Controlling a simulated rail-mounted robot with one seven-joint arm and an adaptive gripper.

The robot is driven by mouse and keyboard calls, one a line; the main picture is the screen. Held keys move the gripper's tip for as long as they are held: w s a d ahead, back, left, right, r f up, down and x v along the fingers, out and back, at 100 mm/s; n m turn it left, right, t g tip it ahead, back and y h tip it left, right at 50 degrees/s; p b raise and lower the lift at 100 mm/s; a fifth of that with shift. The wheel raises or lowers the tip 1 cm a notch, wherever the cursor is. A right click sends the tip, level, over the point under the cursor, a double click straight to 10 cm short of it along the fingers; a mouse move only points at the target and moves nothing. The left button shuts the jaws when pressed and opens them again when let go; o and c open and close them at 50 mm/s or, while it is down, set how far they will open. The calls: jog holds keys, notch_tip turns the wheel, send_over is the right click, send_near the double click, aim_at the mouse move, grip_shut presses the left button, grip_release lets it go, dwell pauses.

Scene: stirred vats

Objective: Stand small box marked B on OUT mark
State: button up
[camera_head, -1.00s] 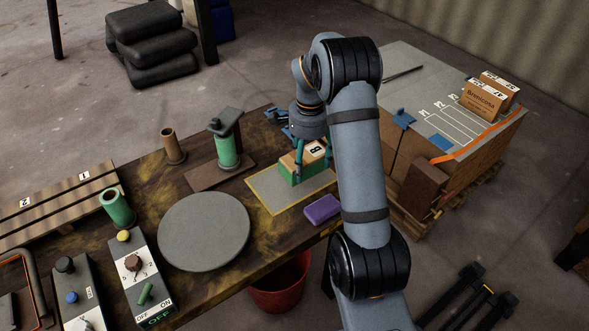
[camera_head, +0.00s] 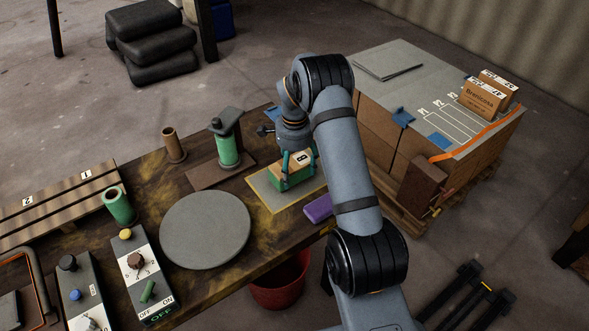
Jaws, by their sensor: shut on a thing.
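The small box marked B (camera_head: 291,174) has a cardboard-brown top with a white label and a green lower part. My gripper (camera_head: 298,163) is shut on it, with one teal finger on each side. The box is upright, over the back right part of a grey rectangle with a yellow border (camera_head: 272,195) on the bench. I cannot tell whether its base touches that surface. No OUT lettering is readable on the rectangle; the box and my arm hide part of it.
A purple block (camera_head: 319,208) lies close to the rectangle's front right. A round grey plate (camera_head: 205,230) is to the left, and a green cylinder stand (camera_head: 228,150) is behind. A control box (camera_head: 140,275) stands front left. A red bucket (camera_head: 281,283) is below the bench edge.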

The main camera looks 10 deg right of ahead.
aim_at(295, 166)
jog(key=o, duration=1.6)
jog(key=shift+f, duration=0.1)
notch_tip(295, 166, up, 12)
jog(key=shift+r+p, duration=0.2)
jog(key=shift+p, duration=0.15)
jog(key=shift+f, duration=0.15)
notch_tip(295, 166, down, 12)
jog(key=shift+r, duration=0.15)
jog(key=shift+w+r, duration=0.1)
jog(key=shift+r, duration=0.1)
jog(key=shift+r+b, duration=0.45)
jog(key=shift+r, duration=1.3)
